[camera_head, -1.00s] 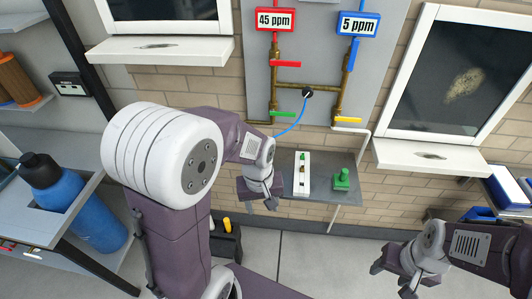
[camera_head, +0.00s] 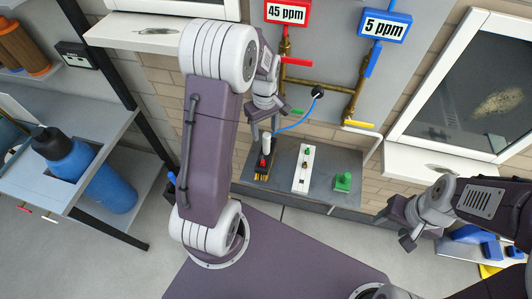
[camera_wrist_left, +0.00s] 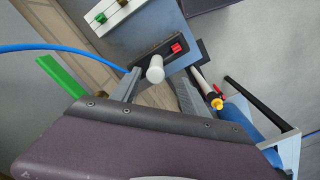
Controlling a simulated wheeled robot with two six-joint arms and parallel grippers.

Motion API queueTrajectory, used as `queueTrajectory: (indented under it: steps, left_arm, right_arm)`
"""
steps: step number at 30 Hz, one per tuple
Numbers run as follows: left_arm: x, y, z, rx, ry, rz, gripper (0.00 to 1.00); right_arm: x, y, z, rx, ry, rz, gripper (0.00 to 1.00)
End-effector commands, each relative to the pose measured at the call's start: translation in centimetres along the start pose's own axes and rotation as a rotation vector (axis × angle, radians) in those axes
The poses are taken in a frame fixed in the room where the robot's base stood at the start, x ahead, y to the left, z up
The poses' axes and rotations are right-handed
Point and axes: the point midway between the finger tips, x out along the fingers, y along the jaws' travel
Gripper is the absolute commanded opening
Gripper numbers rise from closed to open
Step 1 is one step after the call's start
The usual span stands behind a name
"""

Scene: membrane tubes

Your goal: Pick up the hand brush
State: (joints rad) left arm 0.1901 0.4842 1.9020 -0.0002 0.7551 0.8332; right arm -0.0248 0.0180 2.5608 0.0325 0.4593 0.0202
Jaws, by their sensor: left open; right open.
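I cannot make out a hand brush for certain in either view. My left gripper (camera_head: 264,130) is open above the left end of a grey wall shelf. A white upright cylinder (camera_head: 266,142) stands just below it; in the left wrist view the white cylinder (camera_wrist_left: 155,70) shows close to the open fingers (camera_wrist_left: 157,88), and I cannot tell whether they touch it. It stands by a dark item with a red part (camera_wrist_left: 177,48); in the head view this dark item (camera_head: 262,165) also shows yellow. My right gripper (camera_head: 400,222) is open and empty at the right.
The grey shelf (camera_head: 325,190) also bears a white strip with buttons (camera_head: 304,167) and a green block (camera_head: 343,182). A blue hose (camera_head: 297,125) hangs near my left gripper. Blue and yellow items (camera_head: 490,250) lie at the lower right.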

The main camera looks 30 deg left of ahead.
Motion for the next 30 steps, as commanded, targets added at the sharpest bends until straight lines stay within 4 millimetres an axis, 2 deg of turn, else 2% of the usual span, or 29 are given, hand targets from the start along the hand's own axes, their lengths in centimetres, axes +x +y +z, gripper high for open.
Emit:
queueTrajectory:
  steps: [4,11,18,26,27,30]
  left_arm:
    - [2.5,-0.1,0.1,0.001,-0.004,-0.004,0.53]
    - [3.7,0.0,0.1,0.002,-0.002,-0.002,0.53]
    - [7.8,0.0,0.2,0.002,-0.003,-0.003,0.53]
    - [8.5,0.1,0.2,0.002,0.000,0.000,0.53]
    - [8.5,0.1,0.2,0.002,0.000,0.000,0.48]
    - [8.5,0.1,0.2,0.002,0.000,0.000,0.20]
  right_arm:
    - [-0.2,0.0,-0.1,0.000,0.000,0.000,0.55]
    - [-0.4,0.0,-0.1,0.000,0.000,0.000,0.55]
    - [-1.0,0.0,-0.1,0.000,0.000,0.000,0.55]
    - [-1.0,0.0,-0.1,0.000,0.000,0.000,0.55]
    - [-1.0,0.0,-0.1,0.000,0.000,0.000,0.55]
    - [-1.0,0.0,-0.1,0.000,0.000,0.000,0.55]
